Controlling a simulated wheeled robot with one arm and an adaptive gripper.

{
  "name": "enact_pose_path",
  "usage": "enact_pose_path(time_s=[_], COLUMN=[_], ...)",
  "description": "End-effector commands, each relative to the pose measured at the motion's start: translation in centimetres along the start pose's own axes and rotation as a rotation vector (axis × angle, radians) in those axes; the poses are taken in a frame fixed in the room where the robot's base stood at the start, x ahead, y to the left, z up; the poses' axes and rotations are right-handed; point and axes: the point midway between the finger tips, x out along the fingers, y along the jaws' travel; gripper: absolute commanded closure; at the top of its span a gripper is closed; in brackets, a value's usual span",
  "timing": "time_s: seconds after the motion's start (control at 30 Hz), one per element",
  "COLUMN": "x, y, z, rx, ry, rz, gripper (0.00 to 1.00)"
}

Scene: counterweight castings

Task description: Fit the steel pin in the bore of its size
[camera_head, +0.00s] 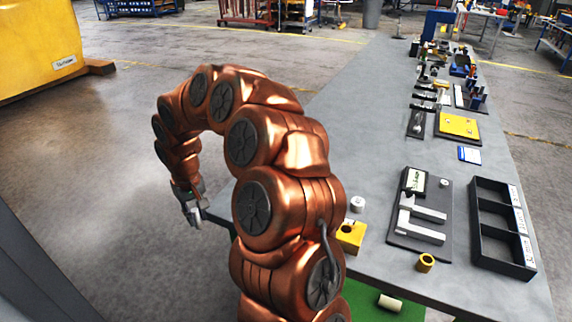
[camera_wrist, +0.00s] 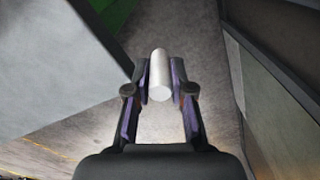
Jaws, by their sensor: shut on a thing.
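My gripper (camera_head: 193,208) hangs left of the table, over the floor. In the wrist view its two fingers (camera_wrist: 160,92) are shut on a pale steel pin (camera_wrist: 160,78), its round end facing the camera. On the table, a yellow block (camera_head: 350,237) with a dark round bore in its top stands near the front edge, right of my arm. The gripper is well apart from both. I cannot tell the bore sizes.
A small pale cylinder (camera_head: 357,204) stands behind the yellow block. Another cylinder (camera_head: 390,303) lies on a green surface (camera_head: 408,314). The table edge lies between gripper and blocks.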

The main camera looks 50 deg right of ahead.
Motion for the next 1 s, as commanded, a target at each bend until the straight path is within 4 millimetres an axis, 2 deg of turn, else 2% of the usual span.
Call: enact_pose_path(time_s=[0.03,0.3,0.6,0.8,1.0], x=[-1.4,-6.2,-10.9,-12.6,-13.1], y=[1.9,9.7,16.7,19.1,19.8], z=[0.6,4.5,10.4,13.2,14.1], rx=[0.028,0.15,0.284,0.341,0.359], ry=[0.002,0.007,0.006,0.004,0.003], rz=[0.0,0.0,0.005,0.006,0.007], gripper=[1.0,1.0,1.0,1.0,1.0])
